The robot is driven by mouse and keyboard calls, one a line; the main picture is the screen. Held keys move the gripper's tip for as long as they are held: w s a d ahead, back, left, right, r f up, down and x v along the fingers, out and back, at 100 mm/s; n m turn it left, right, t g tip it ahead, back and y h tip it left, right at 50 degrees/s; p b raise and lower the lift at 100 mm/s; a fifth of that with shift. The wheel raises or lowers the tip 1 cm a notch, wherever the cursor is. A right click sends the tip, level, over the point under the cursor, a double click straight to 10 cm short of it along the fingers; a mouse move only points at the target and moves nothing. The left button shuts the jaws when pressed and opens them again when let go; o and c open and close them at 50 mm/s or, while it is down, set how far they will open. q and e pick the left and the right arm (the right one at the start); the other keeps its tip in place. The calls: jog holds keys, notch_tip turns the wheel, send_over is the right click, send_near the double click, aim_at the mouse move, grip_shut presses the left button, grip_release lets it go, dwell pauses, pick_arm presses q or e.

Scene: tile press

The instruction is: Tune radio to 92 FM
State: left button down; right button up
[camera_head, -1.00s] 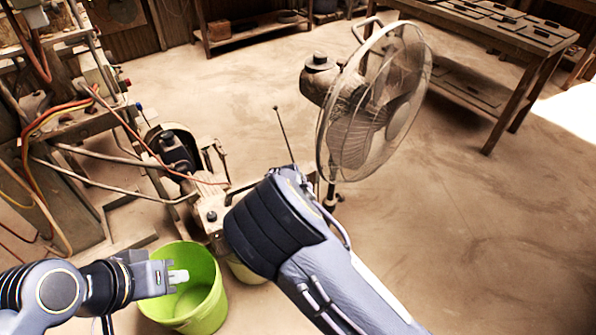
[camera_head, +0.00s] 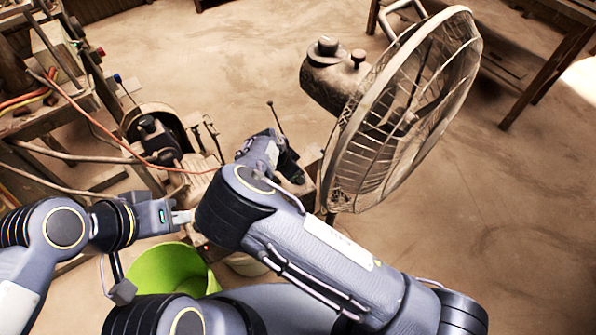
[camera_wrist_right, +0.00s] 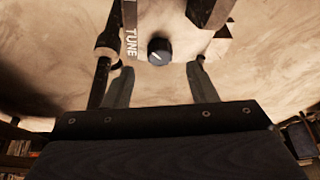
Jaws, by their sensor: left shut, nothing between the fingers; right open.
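In the right wrist view, a round black knob (camera_wrist_right: 159,51) with a pale pointer line sits on a light panel beside a strip lettered "TUNE" (camera_wrist_right: 131,42). My right gripper (camera_wrist_right: 161,82) is open, its two fingers on either side below the knob in the picture, with nothing between them. Whether they touch the knob's panel is unclear. In the head view, my right wrist covers most of the radio; a thin antenna (camera_head: 275,117) stands up behind it. The tuning dial's reading is not visible. My left gripper (camera_head: 183,216) is shut and empty, left of my right forearm.
A large dusty fan (camera_head: 410,110) stands close to the right of my right gripper. A green bucket (camera_head: 172,272) is below my left gripper. A machine with cables (camera_head: 100,120) fills the left side. The floor at right is open.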

jog(key=x, duration=0.5)
jog(key=shift+f, duration=0.15)
